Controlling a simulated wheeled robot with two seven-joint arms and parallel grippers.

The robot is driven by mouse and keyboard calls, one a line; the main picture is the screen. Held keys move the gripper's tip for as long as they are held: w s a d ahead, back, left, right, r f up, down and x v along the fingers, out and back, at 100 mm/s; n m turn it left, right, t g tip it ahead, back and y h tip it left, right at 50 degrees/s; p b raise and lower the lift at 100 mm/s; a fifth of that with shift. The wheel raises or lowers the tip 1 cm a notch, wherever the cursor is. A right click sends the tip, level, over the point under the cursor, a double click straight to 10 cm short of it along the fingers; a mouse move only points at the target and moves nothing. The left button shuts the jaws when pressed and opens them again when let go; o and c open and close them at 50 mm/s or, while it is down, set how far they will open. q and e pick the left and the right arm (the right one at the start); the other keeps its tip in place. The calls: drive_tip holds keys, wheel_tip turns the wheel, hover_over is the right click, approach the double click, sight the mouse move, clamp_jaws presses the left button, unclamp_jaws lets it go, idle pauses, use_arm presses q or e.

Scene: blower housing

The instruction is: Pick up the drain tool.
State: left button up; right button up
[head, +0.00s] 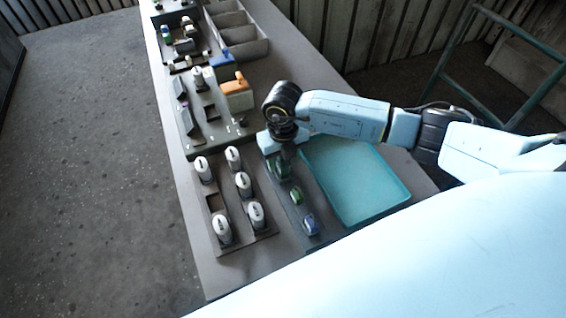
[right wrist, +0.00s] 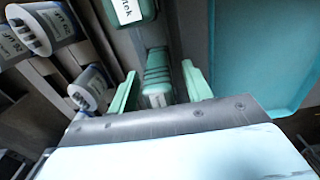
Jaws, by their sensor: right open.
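I cannot tell for certain which item is the drain tool. In the right wrist view, a green ribbed tool with a pale end (right wrist: 158,75) lies between the two light green fingers of my right gripper (right wrist: 160,80). The fingers are apart, with a gap on each side of the tool. In the head view my right gripper (head: 287,150) is over the far end of a dark tool strip (head: 301,210), and its fingers are mostly hidden by the wrist. My left gripper is not in view.
A green labelled item (right wrist: 128,11) lies just beyond the fingers. On the strip are a small green item (head: 296,195) and a blue one (head: 311,224). A teal tray (head: 392,207) lies right. Fixtures with an orange-topped block (head: 238,92) stand behind.

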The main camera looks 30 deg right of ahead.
drive_tip(key=c, duration=0.9)
drive_tip(key=shift+r, duration=0.1)
